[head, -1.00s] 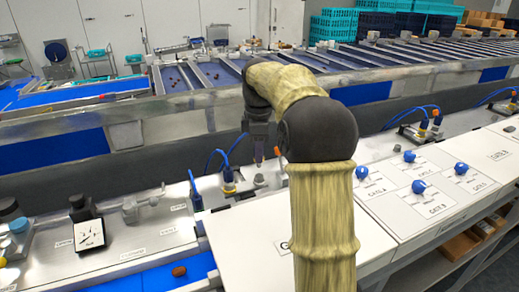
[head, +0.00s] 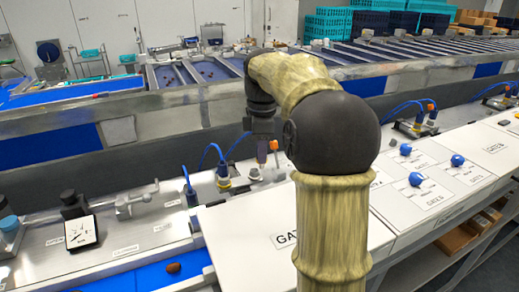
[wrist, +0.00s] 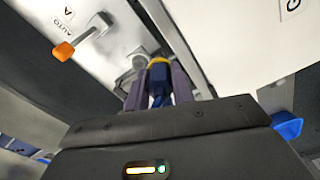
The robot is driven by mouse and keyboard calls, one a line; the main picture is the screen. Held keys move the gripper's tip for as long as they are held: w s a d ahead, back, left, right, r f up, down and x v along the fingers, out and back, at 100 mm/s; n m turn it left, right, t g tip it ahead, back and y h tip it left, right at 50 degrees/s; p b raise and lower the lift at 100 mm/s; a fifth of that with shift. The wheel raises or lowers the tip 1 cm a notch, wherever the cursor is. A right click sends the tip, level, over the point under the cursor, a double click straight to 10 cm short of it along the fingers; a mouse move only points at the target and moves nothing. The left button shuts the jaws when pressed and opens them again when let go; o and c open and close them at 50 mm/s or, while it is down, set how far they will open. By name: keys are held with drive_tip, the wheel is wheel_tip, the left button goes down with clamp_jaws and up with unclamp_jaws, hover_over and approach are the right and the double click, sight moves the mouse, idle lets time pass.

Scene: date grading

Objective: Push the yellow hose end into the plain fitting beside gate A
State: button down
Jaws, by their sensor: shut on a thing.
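My gripper (wrist: 159,84) is shut on the yellow hose end (wrist: 158,62), a blue connector with a yellow ring at its front, held between the two purple-grey fingers. In the wrist view a plain grey fitting (wrist: 138,62) lies just left of the yellow ring. I cannot tell whether they touch. In the head view my gripper (head: 262,152) points down just above and slightly right of the grey fitting (head: 254,173). The hose end is mostly hidden there by the fingers.
An orange-tipped lever (wrist: 64,50) stands near the fitting, by an AUTO label. A white panel (head: 240,225) lies in front, and blue knobs (head: 415,179) are to the right.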

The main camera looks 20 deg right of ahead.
drive_tip(key=s, duration=0.1)
drive_tip(key=s+b, duration=0.1)
drive_tip(key=s, duration=0.1)
drive_tip(key=shift+s+r, duration=0.3)
drive_tip(key=shift+r, duration=0.05)
idle(0.3)
drive_tip(key=a+p, duration=0.2)
drive_tip(key=a, duration=1.6)
drive_tip(key=shift+a+p, duration=0.3)
drive_tip(key=shift+p, duration=0.05)
idle(1.4)
drive_tip(key=shift+w, duration=0.15)
drive_tip(key=w+f+p, duration=0.1)
drive_tip(key=w+p, duration=1.3)
drive_tip(key=w, duration=0.2)
drive_tip(key=shift+w+f, duration=0.2)
drive_tip(key=shift+f, duration=0.1)
idle(1.4)
